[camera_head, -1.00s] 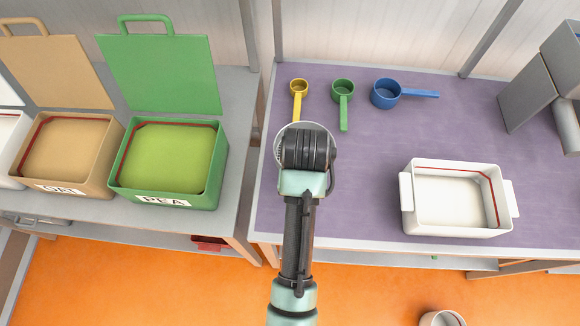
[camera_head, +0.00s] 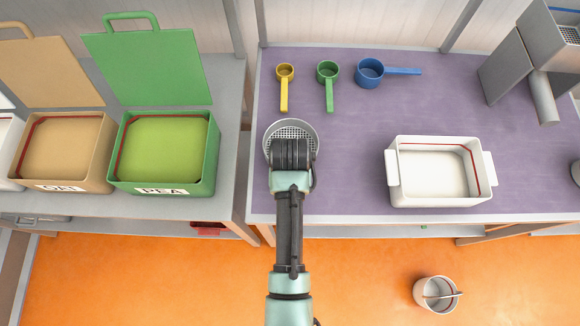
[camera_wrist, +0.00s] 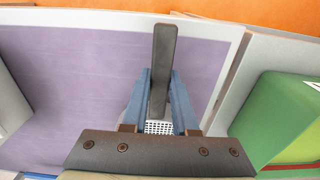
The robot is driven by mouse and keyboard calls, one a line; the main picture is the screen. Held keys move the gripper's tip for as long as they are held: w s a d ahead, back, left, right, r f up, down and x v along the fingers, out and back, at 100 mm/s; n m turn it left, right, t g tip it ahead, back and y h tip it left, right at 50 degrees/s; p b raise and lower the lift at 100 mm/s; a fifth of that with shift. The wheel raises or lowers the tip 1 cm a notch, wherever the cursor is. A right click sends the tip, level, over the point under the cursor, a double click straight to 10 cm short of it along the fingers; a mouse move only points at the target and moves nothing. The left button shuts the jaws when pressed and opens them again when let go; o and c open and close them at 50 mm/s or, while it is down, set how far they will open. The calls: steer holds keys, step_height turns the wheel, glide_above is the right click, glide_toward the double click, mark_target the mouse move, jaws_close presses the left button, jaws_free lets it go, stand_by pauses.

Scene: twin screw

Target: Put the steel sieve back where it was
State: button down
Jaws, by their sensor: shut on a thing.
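The steel sieve (camera_head: 291,128) is a round metal rim with a perforated bottom, over the left part of the purple-topped table (camera_head: 350,180). My gripper (camera_head: 291,153) covers its near side in the head view. In the wrist view my gripper (camera_wrist: 162,85) has its two blue fingers shut on the sieve's dark flat handle (camera_wrist: 163,50). A small patch of the perforated bottom (camera_wrist: 158,127) shows below the fingers. I cannot tell whether the sieve touches the table.
Yellow (camera_head: 284,90), green (camera_head: 328,85) and blue (camera_head: 385,71) scoops lie behind the sieve. A white tub (camera_head: 440,200) stands to the right, a grey machine (camera_head: 515,65) at the back right. An open green PEA bin (camera_head: 165,190) is left, across a gap. Purple surface between is clear.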

steer(key=shift+f, duration=0.65)
steer(key=c, duration=0.7)
jaws_free()
steer(key=shift+f, duration=0.1)
